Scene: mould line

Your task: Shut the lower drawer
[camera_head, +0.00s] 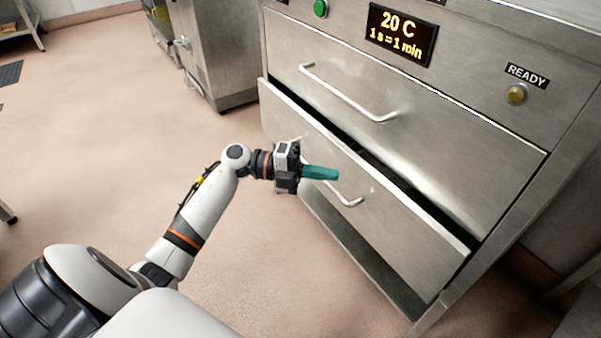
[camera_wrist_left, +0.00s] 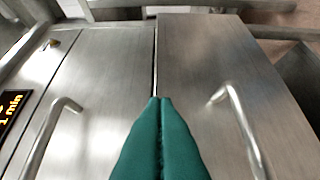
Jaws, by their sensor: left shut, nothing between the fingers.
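The lower drawer (camera_head: 400,235) of the steel cabinet is partly open, with a dark gap along its top edge. Its bar handle (camera_head: 350,201) is partly hidden behind my left gripper (camera_head: 335,174). The gripper's green fingers are shut and empty, in front of the drawer face near the handle; I cannot tell if they touch. In the left wrist view the shut fingers (camera_wrist_left: 160,105) point at the seam between the two drawers. The lower drawer's face (camera_wrist_left: 205,60) lies right of that seam, with its handle (camera_wrist_left: 240,125). My right gripper is not in view.
The upper drawer (camera_head: 420,130) looks shut and has its own handle (camera_head: 345,95). Above it are a display (camera_head: 400,35) reading 20 C, a green button (camera_head: 320,8) and a yellowish lamp (camera_head: 515,94) under a READY label. Open floor (camera_head: 100,130) lies to the left.

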